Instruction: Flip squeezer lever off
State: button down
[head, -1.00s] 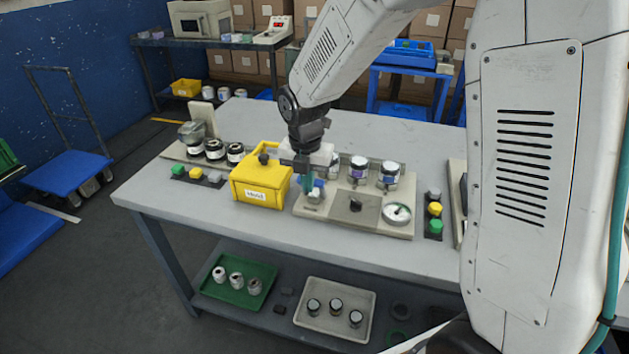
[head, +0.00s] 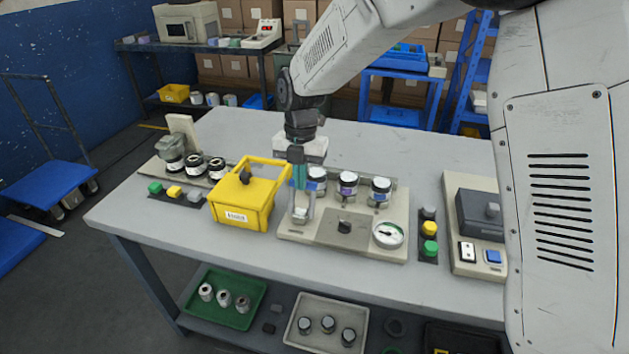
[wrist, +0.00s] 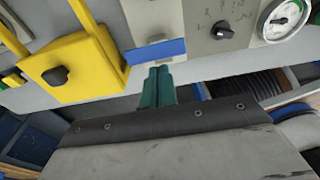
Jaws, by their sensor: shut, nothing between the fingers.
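A beige machine panel (head: 345,249) lies on the table, carrying a dark knob (head: 345,226), a round gauge (head: 388,234) and, at its left end, a small pale lever-like part (head: 300,215). I cannot be sure that this part is the squeezer lever. My gripper (head: 299,188) points down over the panel's left end, its teal fingers shut and empty. In the wrist view the shut fingertips (wrist: 158,70) are just below a blue strip (wrist: 156,51) on the pale part. Contact cannot be told; the fingers partly hide this area in the head view.
A yellow box with a handle (head: 242,213) stands close left of my gripper. A button strip (head: 429,236) and another machine with switches (head: 477,261) are to the right.

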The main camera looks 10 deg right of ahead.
jog(key=shift+w+d, duration=0.25)
jog(key=shift+w, duration=0.25)
jog(key=shift+w+d, duration=0.25)
jog(key=shift+w, duration=0.2)
jog(key=shift+s+a, duration=0.2)
jog(key=shift+s, duration=0.05)
jog(key=s+a+r, duration=0.2)
jog(key=s, duration=0.1)
jog(key=w+d+r, duration=0.3)
jog(key=w+r, duration=0.2)
jog(key=r, duration=0.1)
jog(key=shift+w+r, duration=0.25)
jog(key=shift+r, duration=0.15)
